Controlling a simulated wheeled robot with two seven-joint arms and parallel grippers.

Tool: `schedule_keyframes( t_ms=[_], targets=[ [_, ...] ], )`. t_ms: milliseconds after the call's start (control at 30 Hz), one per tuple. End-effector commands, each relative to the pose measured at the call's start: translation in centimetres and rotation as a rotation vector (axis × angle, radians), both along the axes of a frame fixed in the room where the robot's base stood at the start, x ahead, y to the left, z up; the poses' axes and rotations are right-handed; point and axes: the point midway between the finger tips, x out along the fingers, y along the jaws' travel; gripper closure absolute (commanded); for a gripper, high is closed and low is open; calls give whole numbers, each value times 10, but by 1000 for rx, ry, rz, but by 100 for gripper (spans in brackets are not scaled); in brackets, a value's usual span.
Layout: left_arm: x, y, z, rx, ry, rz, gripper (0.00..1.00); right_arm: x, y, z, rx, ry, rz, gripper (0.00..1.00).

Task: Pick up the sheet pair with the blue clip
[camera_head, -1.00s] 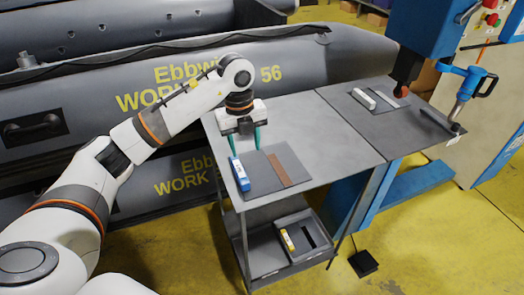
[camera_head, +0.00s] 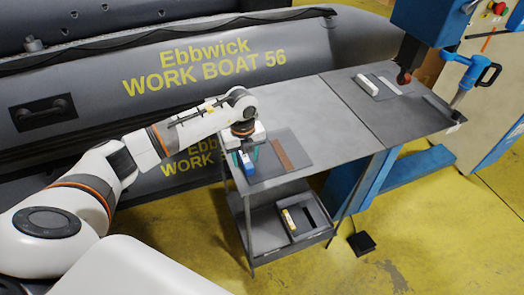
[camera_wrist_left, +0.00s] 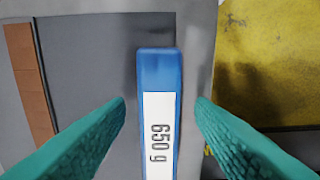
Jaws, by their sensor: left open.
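The sheet pair (camera_head: 274,163) lies flat on the near left part of the table, dark grey with a brown strip across it. The blue clip (camera_head: 247,166) sits along the left edge of the sheets. In the left wrist view the blue clip (camera_wrist_left: 160,70) bears a white label reading 650 g. My left gripper (camera_head: 247,154) is open, its teal fingers over the clip. In the left wrist view the left gripper's fingers (camera_wrist_left: 160,125) stand on either side of the clip, apart from it. My right gripper is not in view.
Another sheet pair with a white clip (camera_head: 367,85) lies on the far table part. A lower shelf holds a tray (camera_head: 304,219) with a yellow and white clip. A blue machine (camera_head: 430,22) stands at the right. A grey inflatable boat (camera_head: 100,80) lies behind the table.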

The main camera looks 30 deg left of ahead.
Motion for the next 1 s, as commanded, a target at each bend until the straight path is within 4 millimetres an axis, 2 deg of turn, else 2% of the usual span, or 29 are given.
schedule_keyframes(
  t_ms=[267,500,567,600,867,1000],
  targets=[
    [0,0,-5,1,-1,-1,51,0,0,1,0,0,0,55],
    [0,0,-4,0,-1,0,89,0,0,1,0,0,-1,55],
    [0,0,-4,0,-1,0,98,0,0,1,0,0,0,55],
    [0,0,-4,0,-1,0,100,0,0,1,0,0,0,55],
    [1,0,-1,0,-4,0,100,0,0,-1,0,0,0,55],
    [2,1,17,1,-7,-1,100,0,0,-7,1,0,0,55]
  ],
)
